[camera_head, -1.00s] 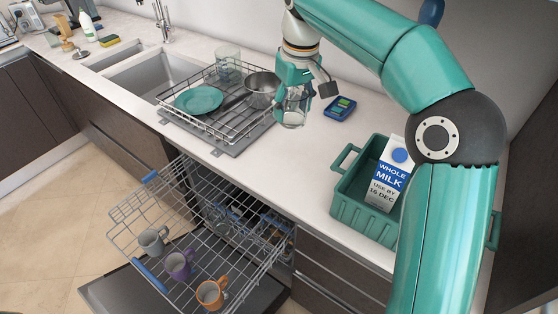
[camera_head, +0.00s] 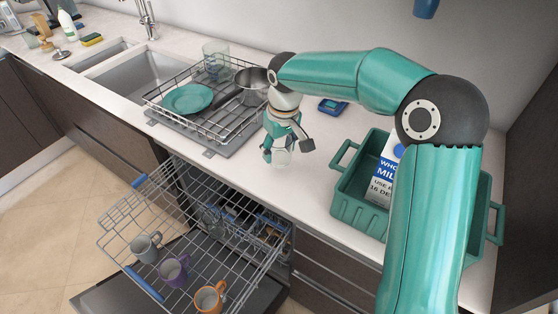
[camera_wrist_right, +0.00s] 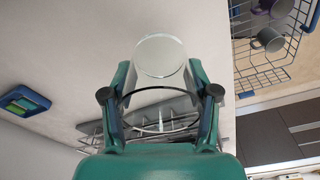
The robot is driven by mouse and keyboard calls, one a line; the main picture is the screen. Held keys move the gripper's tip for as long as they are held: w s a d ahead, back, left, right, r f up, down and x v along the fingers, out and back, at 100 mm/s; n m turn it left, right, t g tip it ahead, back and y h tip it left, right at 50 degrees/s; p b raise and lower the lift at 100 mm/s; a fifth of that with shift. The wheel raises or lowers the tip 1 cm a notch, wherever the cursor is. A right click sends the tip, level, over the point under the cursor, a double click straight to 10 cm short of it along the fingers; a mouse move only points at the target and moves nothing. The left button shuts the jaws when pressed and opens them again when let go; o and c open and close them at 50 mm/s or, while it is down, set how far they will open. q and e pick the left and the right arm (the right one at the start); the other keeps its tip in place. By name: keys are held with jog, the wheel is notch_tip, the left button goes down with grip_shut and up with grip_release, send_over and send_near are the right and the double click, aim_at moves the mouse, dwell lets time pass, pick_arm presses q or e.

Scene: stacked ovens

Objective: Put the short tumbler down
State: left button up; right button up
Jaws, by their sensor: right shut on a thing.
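The short tumbler (camera_head: 282,158) is clear glass and looks upright. It is between the fingers of my right gripper (camera_head: 281,152), which is shut on it, low over the white counter between the dish rack and the green crate. I cannot tell whether its base touches the counter. In the right wrist view the tumbler (camera_wrist_right: 160,58) shows between the two fingers, its round base toward the counter. My left gripper is not in view.
The dish rack (camera_head: 228,132) holds a teal plate, a pan and a glass. The green crate (camera_head: 356,214) holds a milk carton (camera_head: 386,175). A blue device (camera_head: 333,106) lies behind. Below, the open dishwasher's rack (camera_head: 195,250) holds mugs. Counter around the tumbler is clear.

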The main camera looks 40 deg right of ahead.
aim_at(279, 161)
notch_tip(279, 161, down, 4)
jog(key=shift+f, duration=0.2)
jog(key=shift+f, duration=0.15)
jog(key=o, duration=1.3)
